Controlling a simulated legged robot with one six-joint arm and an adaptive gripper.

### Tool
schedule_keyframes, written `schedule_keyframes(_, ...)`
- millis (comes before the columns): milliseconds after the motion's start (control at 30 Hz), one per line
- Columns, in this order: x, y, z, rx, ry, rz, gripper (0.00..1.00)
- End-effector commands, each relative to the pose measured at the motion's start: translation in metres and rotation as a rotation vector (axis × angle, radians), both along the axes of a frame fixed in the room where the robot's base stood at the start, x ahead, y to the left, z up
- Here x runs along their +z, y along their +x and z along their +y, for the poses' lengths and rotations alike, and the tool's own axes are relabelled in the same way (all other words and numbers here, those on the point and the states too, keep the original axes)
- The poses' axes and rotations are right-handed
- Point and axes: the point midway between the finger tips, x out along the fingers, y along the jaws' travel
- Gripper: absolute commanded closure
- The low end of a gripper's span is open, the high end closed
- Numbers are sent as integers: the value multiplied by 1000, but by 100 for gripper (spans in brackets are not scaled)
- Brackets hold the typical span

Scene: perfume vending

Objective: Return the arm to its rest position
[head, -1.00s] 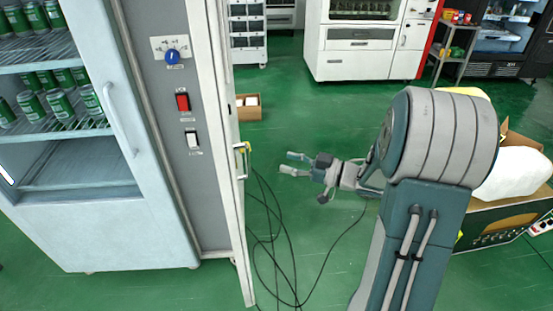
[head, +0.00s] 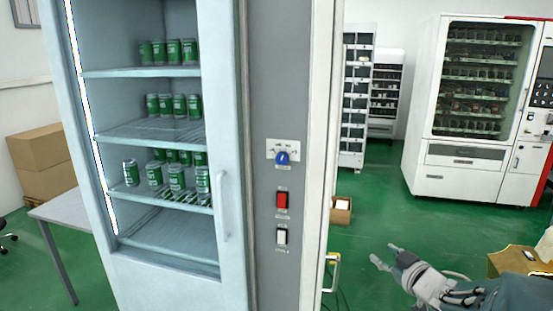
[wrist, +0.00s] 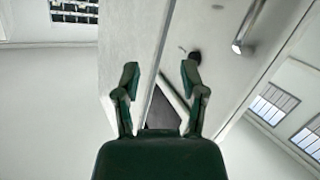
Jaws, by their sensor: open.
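My gripper (head: 385,255) is at the lower right of the head view, to the right of the cabinet's white side panel. Its fingers are apart and nothing is between them. In the wrist view the two dark fingers of my gripper (wrist: 160,80) are spread. Behind them is a pale surface with a long seam. My arm (head: 520,295) is partly cut off by the lower right edge of the head view.
A glass-front cabinet with green cans (head: 176,178) stands at left. Its grey panel has a blue knob (head: 282,158), a red switch (head: 282,200) and a white switch (head: 281,236). A vending machine (head: 425,150) stands behind. Green floor (head: 365,215) lies between them.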

Motion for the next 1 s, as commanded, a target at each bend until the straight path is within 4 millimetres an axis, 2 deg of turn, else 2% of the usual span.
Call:
schedule_keyframes(33, 11, -3, 1, -59, -27, 7, 46)
schedule_keyframes(200, 31, -22, -5, -267, -74, 78, 46)
schedule_keyframes(367, 39, -56, -2, -425, -70, 188, 46)
schedule_keyframes(467, 39, -83, 4, -494, -48, 277, 46)
schedule_keyframes(667, 27, -147, 32, -558, 22, 499, 46)
schedule_keyframes(800, 15, -198, 61, -534, 77, 675, 46)
schedule_keyframes(900, 7, -228, 80, -495, 106, 782, 46)
schedule_keyframes(1000, 2, -248, 93, -460, 120, 855, 46)
